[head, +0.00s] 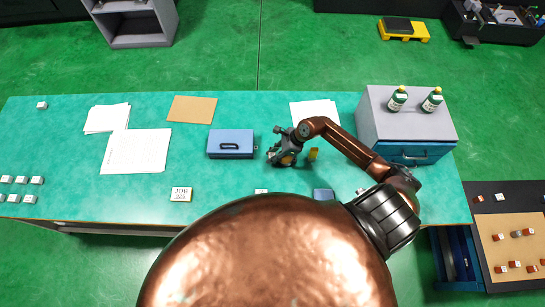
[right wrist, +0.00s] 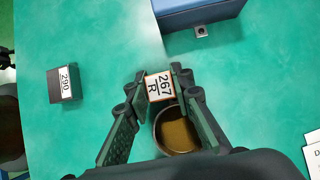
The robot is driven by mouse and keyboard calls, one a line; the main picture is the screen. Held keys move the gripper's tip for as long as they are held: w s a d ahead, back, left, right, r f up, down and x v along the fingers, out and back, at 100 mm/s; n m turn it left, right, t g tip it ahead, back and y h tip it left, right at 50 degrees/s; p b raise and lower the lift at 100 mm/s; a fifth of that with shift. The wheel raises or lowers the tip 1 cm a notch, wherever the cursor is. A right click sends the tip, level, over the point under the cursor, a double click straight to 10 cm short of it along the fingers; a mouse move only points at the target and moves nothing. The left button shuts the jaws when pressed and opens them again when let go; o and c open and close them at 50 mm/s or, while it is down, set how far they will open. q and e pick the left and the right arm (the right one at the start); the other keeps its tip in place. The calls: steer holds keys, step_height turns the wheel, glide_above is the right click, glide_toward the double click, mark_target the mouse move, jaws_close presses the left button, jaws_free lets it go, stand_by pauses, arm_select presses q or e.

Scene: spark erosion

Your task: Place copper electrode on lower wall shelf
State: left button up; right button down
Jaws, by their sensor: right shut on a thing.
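A small block with a white face marked "267 R" and copper-coloured edges (right wrist: 160,86), seemingly the copper electrode, sits between the fingertips of my right gripper (right wrist: 157,88) in the right wrist view. The fingers are shut on its sides. In the head view this gripper (head: 284,155) is low over the green table, right of a blue case; the block's lower part cannot be made out. A round brownish cup-like thing (right wrist: 178,132) shows beneath the fingers; contact with it cannot be told. My left gripper is not in view. I cannot make out a wall shelf.
The blue case (head: 231,143) and a grey block marked "290" (right wrist: 65,84) are near the gripper. A grey cabinet (head: 405,115) with two green bottles stands right. Papers (head: 137,150) lie left. A board (head: 513,233) at lower right holds several labelled pieces.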

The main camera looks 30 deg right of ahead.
steer(key=shift+f, duration=0.9)
steer(key=shift+f, duration=0.15)
steer(key=c, duration=1.7)
jaws_free()
steer(key=shift+s, duration=0.1)
steer(key=shift+a, duration=0.1)
